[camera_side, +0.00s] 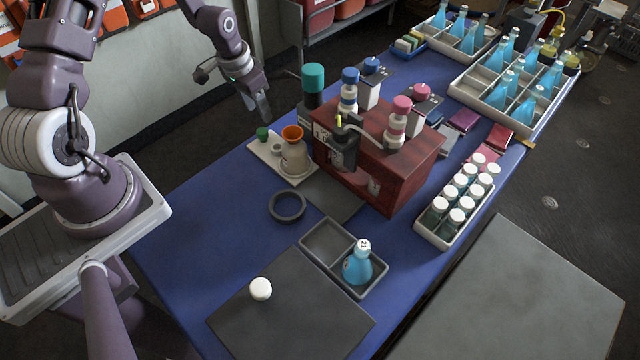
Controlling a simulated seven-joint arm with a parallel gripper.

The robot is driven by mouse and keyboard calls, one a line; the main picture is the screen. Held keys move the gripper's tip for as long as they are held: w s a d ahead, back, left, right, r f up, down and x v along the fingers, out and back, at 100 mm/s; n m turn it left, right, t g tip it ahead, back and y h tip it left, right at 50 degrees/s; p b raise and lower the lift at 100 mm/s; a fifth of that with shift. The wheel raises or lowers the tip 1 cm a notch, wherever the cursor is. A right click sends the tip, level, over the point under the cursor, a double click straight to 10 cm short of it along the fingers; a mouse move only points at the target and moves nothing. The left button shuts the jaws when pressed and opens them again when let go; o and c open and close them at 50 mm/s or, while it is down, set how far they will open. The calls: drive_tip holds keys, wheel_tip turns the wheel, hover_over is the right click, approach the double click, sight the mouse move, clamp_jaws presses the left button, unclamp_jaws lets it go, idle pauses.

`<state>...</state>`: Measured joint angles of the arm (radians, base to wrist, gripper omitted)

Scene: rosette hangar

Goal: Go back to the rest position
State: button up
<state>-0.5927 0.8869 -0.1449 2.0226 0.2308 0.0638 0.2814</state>
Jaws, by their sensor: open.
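My gripper (264,112) hangs at upper centre, fingers pointing down, beyond the back left edge of the blue table (190,220). It holds nothing that I can see, and the gap between its fingers is hard to make out. It is apart from everything on the table. The nearest things are a green-capped dark bottle (313,85) and a white board (262,150) with an orange-rimmed beige flask (294,155) on it. A blue flask (357,268) with a white numbered stopper stands in the right compartment of a grey two-part tray (321,238).
A dark red wooden box (405,165) with bottles on and around it stands mid-table. A rack of white-capped vials (460,200) and crates of blue bottles (500,90) are at right. A white round piece (260,289) lies on a grey mat (300,325); a dark ring (287,206) lies nearby.

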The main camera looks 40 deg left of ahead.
drive_tip(key=s+d+r+t+y, duration=0.15)
drive_tip(key=d+r, duration=0.25)
drive_tip(key=r, duration=0.6)
drive_tip(key=s+d+r, duration=0.3)
drive_tip(key=r, duration=0.7)
drive_tip(key=s+d+r+t, duration=0.1)
drive_tip(key=s+d+r, duration=0.4)
drive_tip(key=s, duration=0.4)
drive_tip(key=s+d+r+t+h, duration=0.1)
drive_tip(key=s+d+r, duration=0.4)
drive_tip(key=s, duration=0.4)
drive_tip(key=shift+s+r, duration=0.25)
drive_tip(key=shift+s, duration=0.1)
